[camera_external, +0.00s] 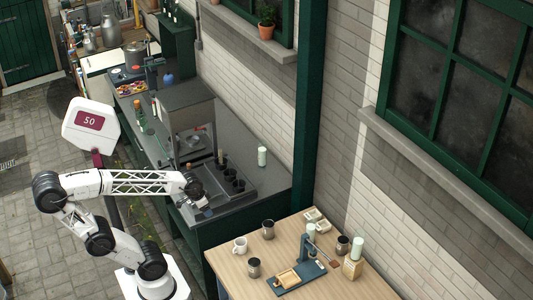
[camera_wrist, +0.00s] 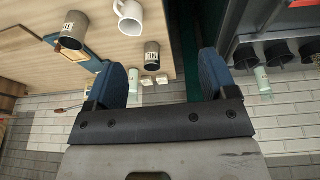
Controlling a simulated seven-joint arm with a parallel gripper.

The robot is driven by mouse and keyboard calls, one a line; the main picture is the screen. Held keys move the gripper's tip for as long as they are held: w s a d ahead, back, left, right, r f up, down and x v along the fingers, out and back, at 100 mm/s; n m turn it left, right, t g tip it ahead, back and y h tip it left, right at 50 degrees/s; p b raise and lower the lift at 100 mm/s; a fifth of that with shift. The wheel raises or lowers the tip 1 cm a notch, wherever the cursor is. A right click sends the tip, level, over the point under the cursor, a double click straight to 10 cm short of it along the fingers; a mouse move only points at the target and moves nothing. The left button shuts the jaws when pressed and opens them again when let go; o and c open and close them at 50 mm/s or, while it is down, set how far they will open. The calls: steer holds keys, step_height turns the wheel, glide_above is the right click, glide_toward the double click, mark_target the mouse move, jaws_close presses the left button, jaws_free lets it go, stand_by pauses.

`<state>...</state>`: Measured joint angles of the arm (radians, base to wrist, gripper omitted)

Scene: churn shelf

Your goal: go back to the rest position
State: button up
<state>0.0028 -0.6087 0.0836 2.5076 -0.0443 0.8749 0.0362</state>
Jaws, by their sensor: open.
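My gripper (camera_external: 203,213) is at the end of my outstretched arm, over the front edge of the dark counter in the external view. In the wrist view my gripper (camera_wrist: 168,80) shows two blue fingers spread wide apart, with nothing between them but background. It is open and empty. The wooden table lies to its right in the external view. No object touches the fingers.
The wooden table (camera_external: 238,284) holds a white mug (camera_external: 240,246), metal cups (camera_external: 268,229) and a blue stand (camera_external: 297,278). The dark counter (camera_external: 270,182) carries a machine (camera_external: 190,115), black cups (camera_external: 238,186) and a pale green cylinder (camera_external: 262,156). A sign marked 50 (camera_external: 90,121) stands behind my arm.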

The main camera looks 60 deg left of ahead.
steer(key=s, duration=0.2)
steer(key=shift+s+a+f+g, duration=0.15)
steer(key=shift+s+f+g, duration=0.05)
steer(key=shift+s+g, duration=0.1)
steer(key=shift+o, duration=0.5)
